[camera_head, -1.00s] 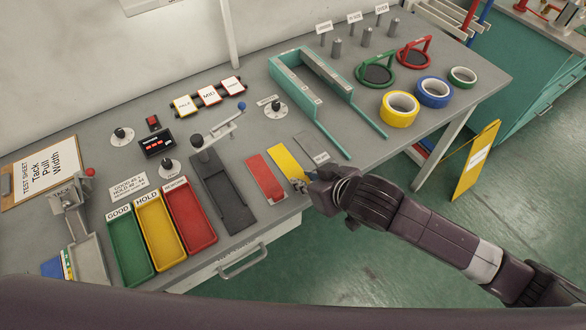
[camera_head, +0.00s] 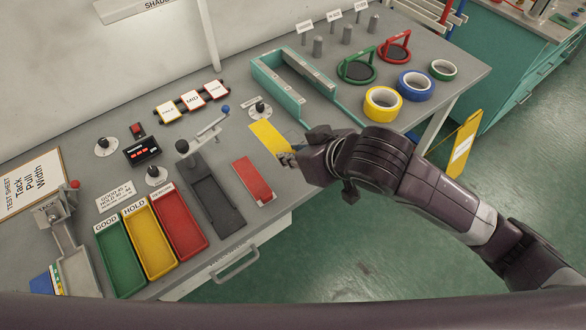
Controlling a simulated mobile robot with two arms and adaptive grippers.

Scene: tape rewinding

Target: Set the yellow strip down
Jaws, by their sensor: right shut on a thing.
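The yellow strip (camera_head: 268,137) is flat and long, and its near end is at the fingertips of my right gripper (camera_head: 288,158). That gripper is shut on the strip, which appears lifted over the table beyond the red strip (camera_head: 253,177). I cannot tell the exact height. The fingertips partly hide the strip's near end. My left gripper is not in view.
Green (camera_head: 119,257), yellow (camera_head: 149,241) and red (camera_head: 179,223) trays stand at the front left. A dark grey fixture (camera_head: 215,200) lies beside the red strip. A teal frame (camera_head: 275,90) and tape rolls (camera_head: 383,104) stand behind and right.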

